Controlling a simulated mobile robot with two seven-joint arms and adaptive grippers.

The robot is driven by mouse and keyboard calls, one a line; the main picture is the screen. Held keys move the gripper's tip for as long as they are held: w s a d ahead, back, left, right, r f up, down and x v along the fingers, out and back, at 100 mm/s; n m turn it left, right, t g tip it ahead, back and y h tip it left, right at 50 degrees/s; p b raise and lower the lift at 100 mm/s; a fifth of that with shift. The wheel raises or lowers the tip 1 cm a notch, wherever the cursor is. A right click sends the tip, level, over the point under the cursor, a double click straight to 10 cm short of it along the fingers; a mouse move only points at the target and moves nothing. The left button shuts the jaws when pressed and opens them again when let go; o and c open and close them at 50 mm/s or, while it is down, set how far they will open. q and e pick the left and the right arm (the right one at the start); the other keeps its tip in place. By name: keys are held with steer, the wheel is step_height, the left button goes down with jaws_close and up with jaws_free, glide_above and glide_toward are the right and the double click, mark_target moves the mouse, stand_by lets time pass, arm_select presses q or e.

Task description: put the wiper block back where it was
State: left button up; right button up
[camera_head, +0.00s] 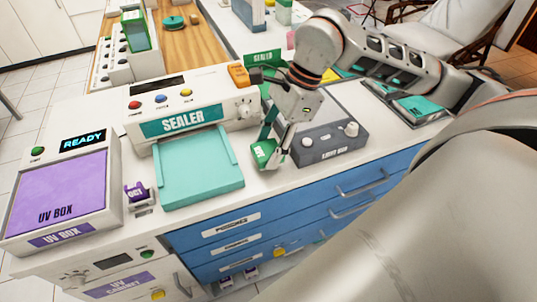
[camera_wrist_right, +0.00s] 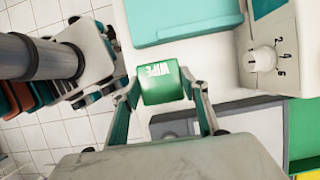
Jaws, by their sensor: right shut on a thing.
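The green wiper block (camera_head: 263,154) is between the fingers of my right gripper (camera_head: 270,146), just right of the sealer's teal tray, in front of the grey light box. In the right wrist view, the block (camera_wrist_right: 162,85) shows the letters "WIPE", and the two fingers of the right gripper (camera_wrist_right: 163,92) are shut on its sides. The counter shows close beneath it; whether the block touches the counter I cannot tell. My left gripper is not in the head view.
The sealer (camera_head: 190,112) with its teal tray (camera_head: 200,180) stands left of the block. The grey light box (camera_head: 328,140) is close on the right. A purple date block (camera_head: 138,193) and the UV box (camera_head: 62,190) are further left. Blue drawers (camera_head: 270,222) lie below the counter's front edge.

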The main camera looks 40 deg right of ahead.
mark_target(273, 148)
step_height(273, 148, down, 3)
steer(key=shift+r, duration=0.2)
steer(key=shift+f, duration=0.2)
steer(key=shift+r, duration=0.1)
steer(key=o, duration=1.3)
steer(key=shift+f, duration=0.2)
steer(key=shift+o, duration=0.2)
steer(key=shift+r, duration=0.1)
steer(key=shift+r, duration=0.25)
steer(key=v, duration=1.1)
steer(key=shift+d+r+p, duration=0.2)
steer(key=shift+r+p, duration=0.1)
steer(key=shift+r, duration=0.05)
